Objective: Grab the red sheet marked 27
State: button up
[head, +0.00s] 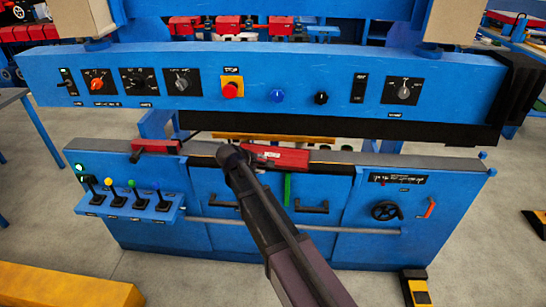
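A red piece (280,157) with small pale marking lies on the grey top ledge of the blue machine, near the middle of the head view. The marking is too small to read, so I cannot tell if it is the sheet marked 27. My arm reaches up from the bottom and partly covers the area left of this piece. My gripper (231,155) is at the arm's far end, close beside the piece's left end. Its fingers cannot be made out, and I cannot tell whether they touch the piece.
A second red piece (157,146) sits further left on the ledge. A blue control panel (255,87) with knobs and a red stop button (231,90) spans above. Levers (125,195) stick out at the left. Yellow blocks (65,285) lie on the floor.

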jog(key=shift+b+x, duration=1.6)
jog(key=shift+x, duration=1)
jog(key=shift+r, duration=0.1)
grip_shut()
